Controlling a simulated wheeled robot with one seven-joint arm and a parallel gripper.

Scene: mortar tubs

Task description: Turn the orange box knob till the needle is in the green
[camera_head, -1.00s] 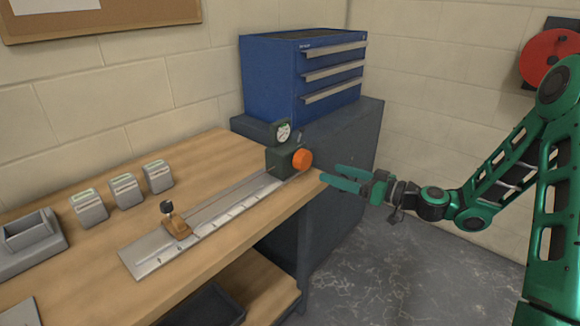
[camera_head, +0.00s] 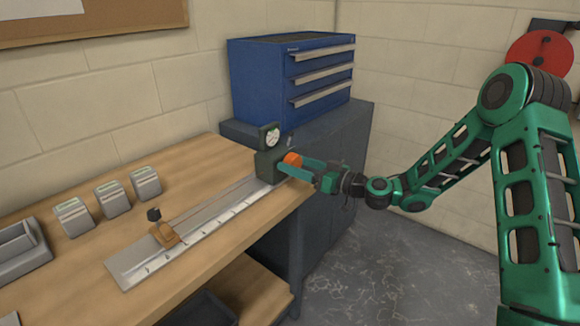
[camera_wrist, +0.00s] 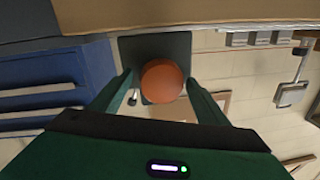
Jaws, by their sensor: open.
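The orange knob (camera_head: 292,159) sits on the side of a dark green box (camera_head: 266,166) at the far end of a metal rail (camera_head: 215,219). A small round dial (camera_head: 271,137) stands on top of the box; its needle is too small to read. My gripper (camera_head: 288,167) is at the knob, its fingers hiding part of it. In the wrist view the knob (camera_wrist: 161,81) lies between the two spread green fingers (camera_wrist: 160,88), with a visible gap on each side. The fingers are open and do not appear to hold it.
A brown block with a black knob (camera_head: 164,233) sits on the rail. Several grey boxes (camera_head: 109,199) stand at the back of the wooden bench (camera_head: 193,160). A blue drawer chest (camera_head: 262,85) stands behind on a grey cabinet (camera_head: 347,130). Open floor lies right of the bench.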

